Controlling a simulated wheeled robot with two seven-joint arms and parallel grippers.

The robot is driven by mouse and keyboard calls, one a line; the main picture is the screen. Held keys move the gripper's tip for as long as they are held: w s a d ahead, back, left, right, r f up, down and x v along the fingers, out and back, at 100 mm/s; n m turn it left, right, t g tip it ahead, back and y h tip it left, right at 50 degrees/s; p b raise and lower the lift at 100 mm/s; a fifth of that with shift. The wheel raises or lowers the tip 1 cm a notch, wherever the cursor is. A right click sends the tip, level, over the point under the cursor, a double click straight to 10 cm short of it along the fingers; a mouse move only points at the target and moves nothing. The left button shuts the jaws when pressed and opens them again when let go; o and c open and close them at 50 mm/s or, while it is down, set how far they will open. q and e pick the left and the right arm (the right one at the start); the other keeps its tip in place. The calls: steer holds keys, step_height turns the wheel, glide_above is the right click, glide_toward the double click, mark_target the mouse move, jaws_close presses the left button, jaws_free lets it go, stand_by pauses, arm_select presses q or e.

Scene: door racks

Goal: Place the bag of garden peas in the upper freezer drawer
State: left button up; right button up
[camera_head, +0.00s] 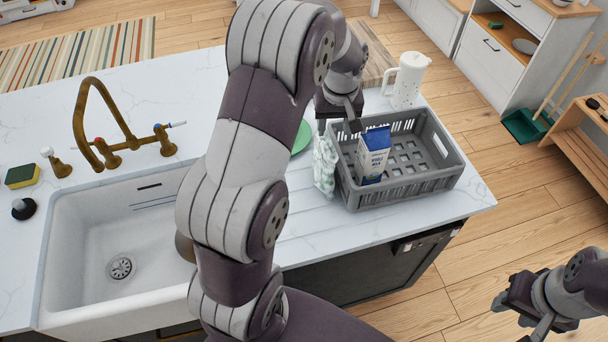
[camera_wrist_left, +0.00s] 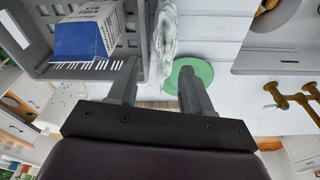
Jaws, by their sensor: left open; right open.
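A pale white-and-green bag (camera_head: 325,165), likely the garden peas, stands upright on the counter against the left side of a grey crate. Its print is not readable. It also shows in the left wrist view (camera_wrist_left: 165,38), between the crate and a green plate. My left gripper (camera_head: 339,122) is open above the counter at the crate's back left corner. In the left wrist view the bag lies ahead of its spread, empty fingers (camera_wrist_left: 158,88). My right gripper (camera_head: 518,315) is open and empty over the floor at lower right. I cannot make out a freezer drawer.
The grey crate (camera_head: 403,188) holds a blue-and-white milk carton (camera_head: 373,155). A white pitcher (camera_head: 407,80) stands behind it. The green plate (camera_head: 302,137) lies left of the bag. A sink (camera_head: 105,235) with a brass faucet (camera_head: 100,110) is at left.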

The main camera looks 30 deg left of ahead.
mark_target(326, 141)
arm_select(q)
steer(key=shift+s+a+r+n+p, duration=0.1)
steer(key=shift+s+a+n+p, duration=0.1)
steer(key=shift+n, duration=0.35)
steer(key=shift+s+a+r+n+p, duration=0.1)
steer(key=shift+s+a+n, duration=0.05)
steer(key=shift+n, duration=0.4)
steer(key=f, duration=0.2)
steer(key=w+a+f+p, duration=0.1)
steer(key=f, duration=0.1)
steer(key=f+p, duration=0.1)
steer(key=f, duration=0.1)
steer(key=shift+w+a+f, duration=0.2)
steer(key=shift+w+f, duration=0.15)
steer(key=shift+f, duration=0.05)
steer(key=f+p, duration=0.1)
steer(key=p, duration=0.1)
steer(key=shift+a+f+p, duration=0.15)
steer(key=shift+f+p, duration=0.15)
steer(key=shift+f, duration=0.05)
steer(key=f, duration=0.3)
steer(key=shift+w+a, duration=0.2)
steer(key=shift+a, duration=0.05)
steer(key=shift+w+a+f, duration=0.15)
steer(key=shift+w+f, duration=0.05)
steer(key=shift+f, duration=0.05)
steer(key=shift+s+r, duration=0.1)
steer(key=shift+r, duration=0.05)
jaws_close()
